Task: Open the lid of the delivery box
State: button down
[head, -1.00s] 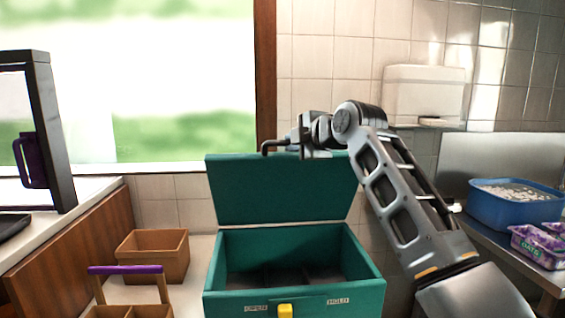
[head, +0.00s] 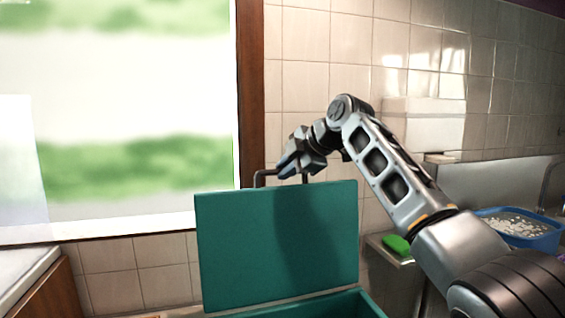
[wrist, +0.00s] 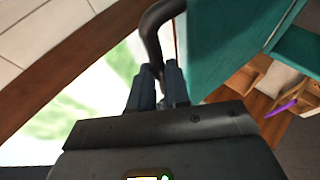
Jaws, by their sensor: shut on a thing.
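The teal delivery box (head: 340,306) is at the bottom of the head view, with only its upper rim showing. Its teal lid (head: 275,245) stands raised, near upright, behind the opening. A dark bent handle (head: 262,175) rises from the lid's top edge. My gripper (head: 290,168) is at that handle, above the lid. In the wrist view my gripper (wrist: 160,88) has its fingers shut on the dark handle (wrist: 152,38), with the teal lid (wrist: 215,40) beside it. The inside of the box is mostly out of view.
A blue tub (head: 530,236) of white pieces stands on the counter at right. A green item (head: 397,244) lies on a ledge right of the lid. A tiled wall (head: 390,60) and a window (head: 120,110) are behind. Wooden containers (wrist: 270,85) show in the wrist view.

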jog(key=shift+w+a+r, duration=0.15)
jog(key=shift+w+r, duration=0.1)
jog(key=shift+r, duration=0.25)
jog(key=c, duration=1.4)
grip_release()
jog(key=o, duration=0.3)
jog(key=shift+f, duration=0.25)
jog(key=shift+s, duration=0.1)
jog(key=b+v, duration=0.2)
jog(key=v, duration=0.5)
jog(key=shift+s+d+r, duration=0.2)
jog(key=shift+d+r, duration=0.05)
